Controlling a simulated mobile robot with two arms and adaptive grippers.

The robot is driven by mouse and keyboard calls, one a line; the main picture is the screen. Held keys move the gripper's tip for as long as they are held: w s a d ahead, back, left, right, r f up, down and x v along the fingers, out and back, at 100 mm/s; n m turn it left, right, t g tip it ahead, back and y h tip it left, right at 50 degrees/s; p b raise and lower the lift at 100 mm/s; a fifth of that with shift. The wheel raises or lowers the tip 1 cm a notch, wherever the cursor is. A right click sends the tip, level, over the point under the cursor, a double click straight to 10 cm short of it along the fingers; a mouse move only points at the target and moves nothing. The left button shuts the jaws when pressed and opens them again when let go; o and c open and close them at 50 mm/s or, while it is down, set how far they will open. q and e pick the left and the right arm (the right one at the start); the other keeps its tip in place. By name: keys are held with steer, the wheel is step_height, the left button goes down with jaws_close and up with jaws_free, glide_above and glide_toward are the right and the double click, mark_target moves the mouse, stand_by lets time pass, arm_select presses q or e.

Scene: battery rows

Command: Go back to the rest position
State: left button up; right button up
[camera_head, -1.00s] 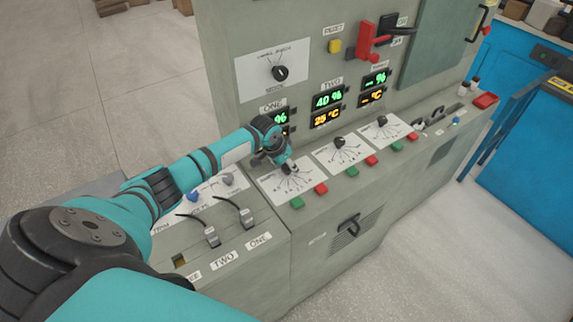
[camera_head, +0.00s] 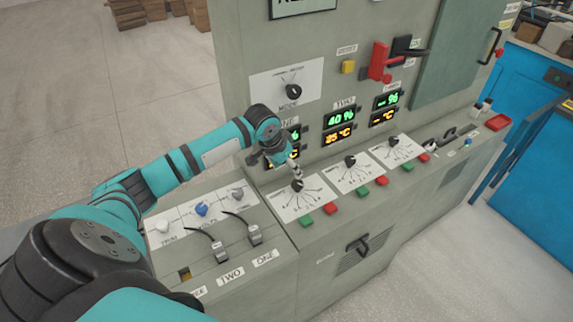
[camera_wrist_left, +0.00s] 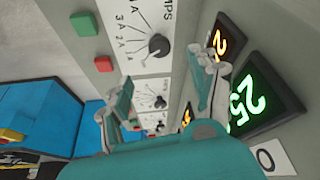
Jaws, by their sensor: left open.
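My left gripper (camera_head: 296,172) hangs just above the leftmost black knob (camera_head: 297,186) on the console's sloped top. It is open with nothing between its fingers. In the left wrist view the two fingers of my left gripper (camera_wrist_left: 168,85) stand apart, and a black knob (camera_wrist_left: 158,46) on a white dial plate shows beyond them. My teal left arm (camera_head: 180,172) reaches across the console (camera_head: 340,240) from the lower left. My right gripper is not in view.
Two more dials (camera_head: 350,160) stand in a row to the right, with green and red buttons (camera_head: 330,208) before them. Levers (camera_head: 253,236) and small knobs (camera_head: 201,209) lie under the arm. Displays (camera_head: 341,117) and a red handle (camera_head: 381,62) are on the upright panel.

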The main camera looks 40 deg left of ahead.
arm_select(q)
steer(key=shift+s+r, duration=0.15)
steer(key=shift+r, duration=0.25)
